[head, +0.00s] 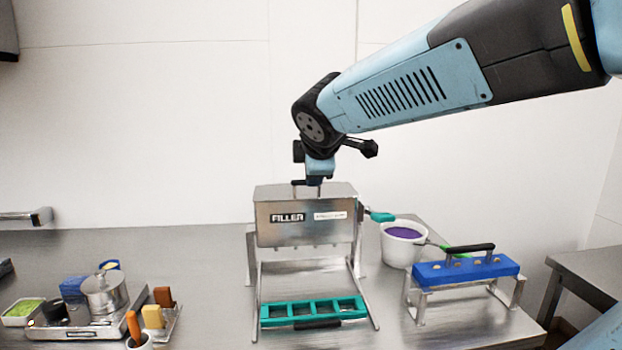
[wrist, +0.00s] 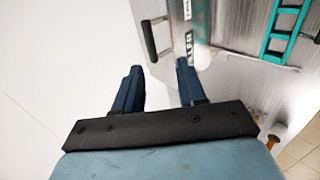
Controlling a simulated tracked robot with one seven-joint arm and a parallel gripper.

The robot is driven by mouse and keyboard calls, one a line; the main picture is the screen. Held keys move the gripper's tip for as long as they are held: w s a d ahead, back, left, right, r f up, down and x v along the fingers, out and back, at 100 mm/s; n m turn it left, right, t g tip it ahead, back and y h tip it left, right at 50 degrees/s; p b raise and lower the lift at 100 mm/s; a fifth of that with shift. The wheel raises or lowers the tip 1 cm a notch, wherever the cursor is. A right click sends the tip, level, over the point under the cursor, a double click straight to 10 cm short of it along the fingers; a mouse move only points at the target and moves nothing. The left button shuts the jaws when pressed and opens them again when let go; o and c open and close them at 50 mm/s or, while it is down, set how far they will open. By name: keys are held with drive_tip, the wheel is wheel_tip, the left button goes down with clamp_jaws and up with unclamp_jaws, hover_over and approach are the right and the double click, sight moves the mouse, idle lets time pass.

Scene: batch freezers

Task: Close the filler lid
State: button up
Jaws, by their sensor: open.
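The filler (head: 305,220) is a steel box on a stand, marked FILLER on its front. Its lid (head: 338,189) shows as a grey plate along the top; I cannot tell whether it is fully down. A dark bar handle (wrist: 150,40) stands out from the lid in the wrist view. My gripper (head: 314,184) points down over the top of the filler. In the wrist view my gripper (wrist: 160,72) is open and empty, with its two blue fingers apart. The handle lies a little beyond the fingers, and I see no contact.
A teal mould tray (head: 312,312) lies under the filler. A white tub of purple mix (head: 403,243) and a blue block with a black handle on a stand (head: 466,270) are at the right. A steel pot (head: 104,294) and small items crowd the left.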

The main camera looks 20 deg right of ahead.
drive_tip(key=shift+v, duration=1.2)
drive_tip(key=s+d+f+m+g+y, duration=0.1)
drive_tip(key=s+f+m+g, duration=0.1)
drive_tip(key=s+f+m, duration=0.3)
drive_tip(key=s+d+f+m+g+y, duration=0.1)
drive_tip(key=s+f+m, duration=0.4)
drive_tip(key=s+m, duration=0.6)
drive_tip(key=shift+d+f+g, duration=0.2)
drive_tip(key=shift+d+g, duration=0.1)
drive_tip(key=shift+g, duration=0.4)
